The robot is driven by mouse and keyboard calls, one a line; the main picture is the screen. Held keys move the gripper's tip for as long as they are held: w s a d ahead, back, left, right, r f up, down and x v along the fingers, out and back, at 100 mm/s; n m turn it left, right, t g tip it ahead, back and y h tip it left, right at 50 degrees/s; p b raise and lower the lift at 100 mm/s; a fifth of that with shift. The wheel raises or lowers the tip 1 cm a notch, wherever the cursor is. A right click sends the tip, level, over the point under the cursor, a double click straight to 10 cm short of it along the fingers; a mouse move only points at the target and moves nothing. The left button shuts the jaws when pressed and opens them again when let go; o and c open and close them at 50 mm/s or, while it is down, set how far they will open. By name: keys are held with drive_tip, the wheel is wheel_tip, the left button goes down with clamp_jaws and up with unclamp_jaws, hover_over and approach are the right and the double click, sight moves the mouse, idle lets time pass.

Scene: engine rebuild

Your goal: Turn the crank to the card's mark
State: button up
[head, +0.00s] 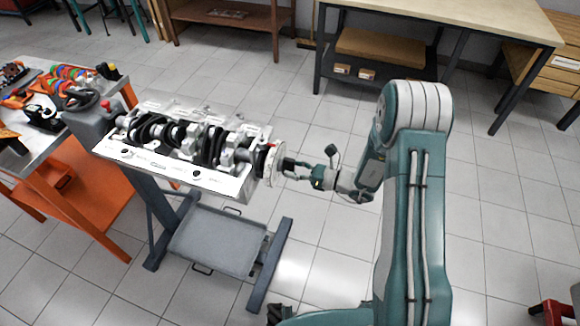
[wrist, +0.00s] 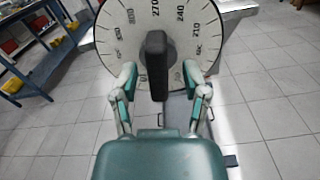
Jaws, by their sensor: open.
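The crankshaft (head: 205,143) lies in the pale engine block (head: 165,168) in the head view. A white degree disc (head: 271,166) stands at its right end; the wrist view shows its face (wrist: 120,22) with 270, 240 and 210 along the upper part. A dark crank handle (wrist: 156,62) sticks out in front of the disc. My gripper (wrist: 160,80) is open, with one finger on each side of the handle; I cannot tell if they touch it. In the head view my gripper (head: 293,171) is just right of the disc. I cannot make out a card.
A grey tray (head: 218,240) sits low on the engine stand (head: 270,262). An orange tool cart (head: 95,200) with coloured tools stands at the left. Workbenches (head: 440,14) line the back.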

drive_tip(key=shift+w+a, duration=0.15)
drive_tip(key=shift+a, duration=0.45)
drive_tip(key=shift+d, duration=0.1)
clamp_jaws()
drive_tip(key=shift+n, duration=0.4)
drive_tip(key=n, duration=0.2)
drive_tip(key=shift+w+n, duration=0.1)
drive_tip(key=shift+n, duration=2.3)
